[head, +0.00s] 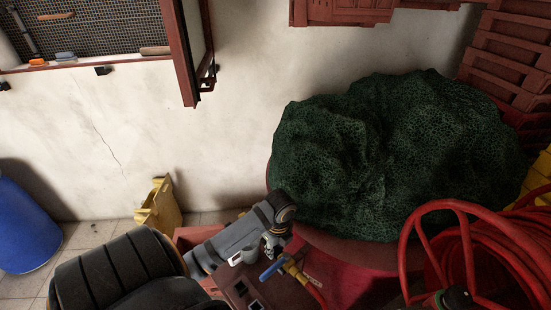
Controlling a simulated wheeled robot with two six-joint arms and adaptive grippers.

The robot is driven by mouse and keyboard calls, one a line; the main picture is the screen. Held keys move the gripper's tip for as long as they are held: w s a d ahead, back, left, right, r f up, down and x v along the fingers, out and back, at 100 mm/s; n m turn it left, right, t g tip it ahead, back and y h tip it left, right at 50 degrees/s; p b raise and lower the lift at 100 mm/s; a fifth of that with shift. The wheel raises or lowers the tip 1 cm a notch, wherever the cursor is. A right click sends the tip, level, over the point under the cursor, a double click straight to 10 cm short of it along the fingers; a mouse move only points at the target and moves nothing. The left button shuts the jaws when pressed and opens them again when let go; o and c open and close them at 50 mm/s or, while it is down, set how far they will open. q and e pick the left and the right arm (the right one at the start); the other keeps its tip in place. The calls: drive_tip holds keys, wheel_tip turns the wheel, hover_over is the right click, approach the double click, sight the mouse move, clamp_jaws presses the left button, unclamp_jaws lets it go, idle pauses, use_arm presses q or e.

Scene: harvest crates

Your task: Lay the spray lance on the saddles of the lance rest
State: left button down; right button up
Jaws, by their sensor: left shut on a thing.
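My left gripper (272,246) is at the lower middle, its arm coming in from the lower left. It is shut on what looks like the spray lance, of which a brass fitting (292,265) with a blue lever (272,271) and a red hose end shows just below the fingers. The rest of the lance is hidden or out of view. A dark red wooden surface (235,288) with small square fittings lies below the gripper. I cannot make out the saddles of the lance rest for certain. My right gripper is not in view.
A large tub (340,247) heaped under dark green netting (385,150) stands behind. A coiled red hose (495,250) is at the lower right. A yellow object (159,207) and a blue barrel (25,226) stand left, by the wall.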

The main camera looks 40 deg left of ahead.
use_arm(q)
drive_tip(key=shift+f, duration=0.3)
idle(0.4)
drive_tip(key=c, duration=1)
unclamp_jaws()
drive_tip(key=r, duration=0.7)
drive_tip(key=shift+d+r, duration=0.25)
